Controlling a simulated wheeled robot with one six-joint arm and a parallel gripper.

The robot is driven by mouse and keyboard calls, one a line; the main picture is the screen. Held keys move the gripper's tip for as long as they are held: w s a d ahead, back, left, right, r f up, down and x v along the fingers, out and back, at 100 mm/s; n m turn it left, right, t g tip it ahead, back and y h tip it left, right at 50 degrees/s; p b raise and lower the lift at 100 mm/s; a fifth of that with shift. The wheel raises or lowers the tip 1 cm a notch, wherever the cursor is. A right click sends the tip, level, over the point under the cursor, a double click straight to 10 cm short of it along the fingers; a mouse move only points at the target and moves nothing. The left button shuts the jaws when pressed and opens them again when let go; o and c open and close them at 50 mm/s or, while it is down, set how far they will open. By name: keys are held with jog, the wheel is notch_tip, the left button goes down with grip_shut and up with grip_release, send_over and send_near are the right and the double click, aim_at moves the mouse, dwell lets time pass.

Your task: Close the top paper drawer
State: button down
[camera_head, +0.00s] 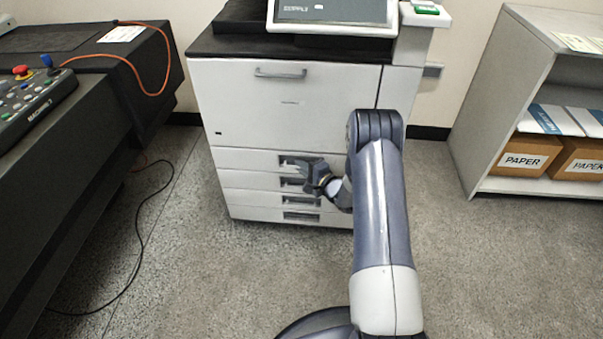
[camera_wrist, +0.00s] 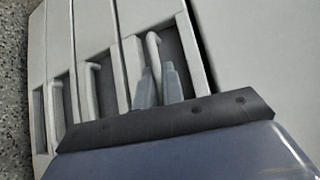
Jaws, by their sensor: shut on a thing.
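The copier (camera_head: 285,105) stands at centre, with several paper drawers stacked in its lower part. The top paper drawer (camera_head: 240,160) looks about level with the drawers below; any small gap is hard to tell. My gripper (camera_head: 299,166) is at the drawer's handle and hides part of it. In the wrist view, the light handle (camera_wrist: 153,48) of that drawer stands in a dark recess. My two grey fingertips (camera_wrist: 158,76) are shut on this handle, one on each side of its near end.
A dark machine with a control panel (camera_head: 35,105) stands at left, with an orange cable (camera_head: 125,55) on it. A black cable (camera_head: 138,245) lies on the floor. A shelf with paper boxes (camera_head: 527,155) is at right. The floor before the copier is clear.

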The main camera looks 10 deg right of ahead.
jog(key=c, duration=1.8)
grip_release()
jog(key=shift+w+d, duration=0.1)
jog(key=shift+w, duration=0.15)
jog(key=p+v, duration=0.3)
jog(key=v, duration=0.7)
jog(key=shift+s, duration=0.4)
jog(key=shift+d, duration=0.15)
jog(key=b+x, duration=0.3)
jog(key=x, duration=0.7)
jog(key=shift+w+f, duration=0.1)
jog(key=shift+w, duration=0.05)
jog(key=shift+a, duration=0.4)
jog(key=shift+s+a+p, duration=0.2)
jog(key=shift+s+p, duration=0.1)
jog(key=shift+s, duration=0.55)
jog(key=shift+s+a+p, duration=0.2)
jog(key=shift+s+p, duration=0.05)
jog(key=shift+s, duration=0.6)
